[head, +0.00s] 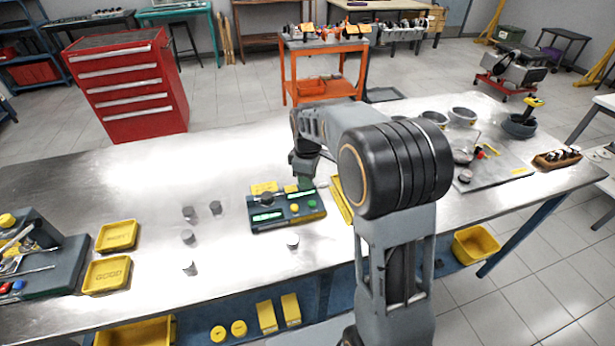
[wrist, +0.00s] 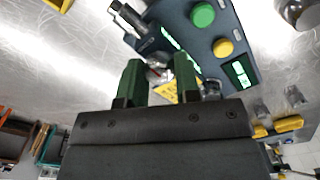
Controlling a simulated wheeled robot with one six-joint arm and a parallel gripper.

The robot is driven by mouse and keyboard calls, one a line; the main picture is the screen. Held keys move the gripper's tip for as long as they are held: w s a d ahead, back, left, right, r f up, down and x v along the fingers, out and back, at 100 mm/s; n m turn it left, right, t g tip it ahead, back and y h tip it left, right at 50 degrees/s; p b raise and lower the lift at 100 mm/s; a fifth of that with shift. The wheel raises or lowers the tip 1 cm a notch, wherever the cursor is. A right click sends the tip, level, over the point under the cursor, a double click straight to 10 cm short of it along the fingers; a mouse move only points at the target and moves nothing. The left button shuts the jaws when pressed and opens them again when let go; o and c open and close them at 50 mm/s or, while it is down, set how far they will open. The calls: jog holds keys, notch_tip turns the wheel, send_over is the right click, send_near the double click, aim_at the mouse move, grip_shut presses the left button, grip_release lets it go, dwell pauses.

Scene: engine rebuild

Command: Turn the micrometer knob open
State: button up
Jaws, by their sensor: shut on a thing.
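The dark measuring station (head: 285,226) stands on the metal bench in the head view, with green displays and small buttons. It also shows at the top of the wrist view (wrist: 207,55), with a green button (wrist: 203,15) and a yellow button (wrist: 223,47). My gripper (head: 306,182) reaches down at the station's far right side. In the wrist view my gripper (wrist: 159,78) has its green fingers a small gap apart, closed on the micrometer knob, which is mostly hidden between and beyond them.
Several small grey cylinders (head: 189,237) stand left of the station. Two yellow trays (head: 117,236) lie farther left. A grey mat (head: 500,172) with parts lies to the right of my arm. The bench between the trays and cylinders is bare.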

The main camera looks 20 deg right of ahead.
jog(key=m, duration=0.6)
jog(key=shift+p, duration=0.3)
jog(key=m, duration=0.5)
jog(key=shift+m, duration=0.3)
jog(key=m, duration=0.5)
jog(key=shift+p, duration=0.4)
jog(key=m, duration=0.6)
jog(key=shift+m, duration=0.3)
jog(key=o, duration=0.9)
notch_tip(320, 180, up, 14)
jog(key=shift+f, duration=0.1)
